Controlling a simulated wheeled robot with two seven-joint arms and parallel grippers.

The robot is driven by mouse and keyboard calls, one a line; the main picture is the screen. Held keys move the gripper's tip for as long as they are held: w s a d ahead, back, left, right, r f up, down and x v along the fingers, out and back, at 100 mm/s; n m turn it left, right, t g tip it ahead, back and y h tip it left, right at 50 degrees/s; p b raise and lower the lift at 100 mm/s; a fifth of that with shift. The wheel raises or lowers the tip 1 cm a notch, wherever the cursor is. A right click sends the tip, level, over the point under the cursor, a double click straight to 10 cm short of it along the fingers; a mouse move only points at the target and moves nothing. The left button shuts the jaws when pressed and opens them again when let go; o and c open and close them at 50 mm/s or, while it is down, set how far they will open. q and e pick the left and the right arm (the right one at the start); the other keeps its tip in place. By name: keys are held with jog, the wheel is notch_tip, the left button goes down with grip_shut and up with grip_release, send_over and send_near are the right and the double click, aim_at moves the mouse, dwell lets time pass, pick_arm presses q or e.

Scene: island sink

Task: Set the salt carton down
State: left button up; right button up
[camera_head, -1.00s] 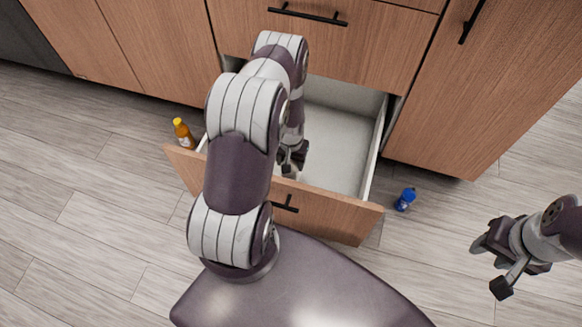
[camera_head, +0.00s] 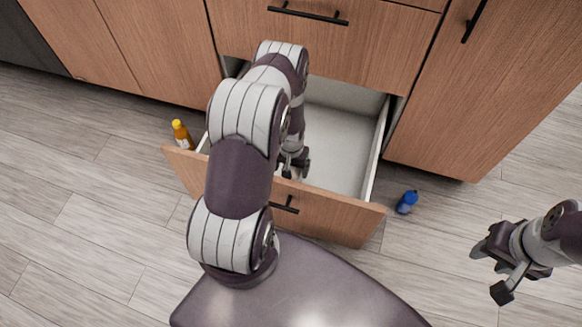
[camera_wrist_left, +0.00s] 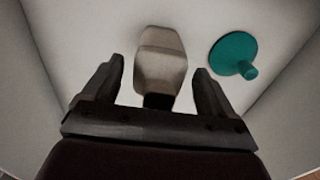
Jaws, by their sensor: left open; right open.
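A beige carton with a dark end (camera_wrist_left: 160,62), which looks like the salt carton, is between the fingers of my left gripper (camera_wrist_left: 157,82) in the left wrist view. The fingers are open, with gaps on both sides of the carton. In the head view my left gripper (camera_head: 292,163) is down inside the open drawer (camera_head: 338,150), near its front panel. The carton is mostly hidden there by my arm and gripper. My right gripper (camera_head: 490,272) is open and empty above the floor at the right.
A teal disc-shaped thing with a knob (camera_wrist_left: 232,57) lies in the drawer beside the carton. An orange bottle with a yellow cap (camera_head: 182,135) stands on the floor left of the drawer. A blue bottle (camera_head: 407,202) is on the floor at right.

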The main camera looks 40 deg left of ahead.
pick_arm(q)
notch_tip(320, 180, up, 10)
jog(key=p, duration=0.4)
jog(key=shift+r+p, duration=0.25)
jog(key=shift+p, duration=0.1)
jog(key=d+r+m+t, duration=0.1)
jog(key=d+r, duration=0.3)
jog(key=r, duration=0.6)
jog(key=d+r+m, duration=0.1)
jog(key=d+r, duration=0.3)
jog(key=r, duration=0.5)
jog(key=s+d+r+m, duration=0.1)
jog(key=s+d+r, duration=0.4)
jog(key=s+r, duration=0.3)
jog(key=shift+s+d+r+m, duration=0.15)
jog(key=shift+s+m, duration=0.25)
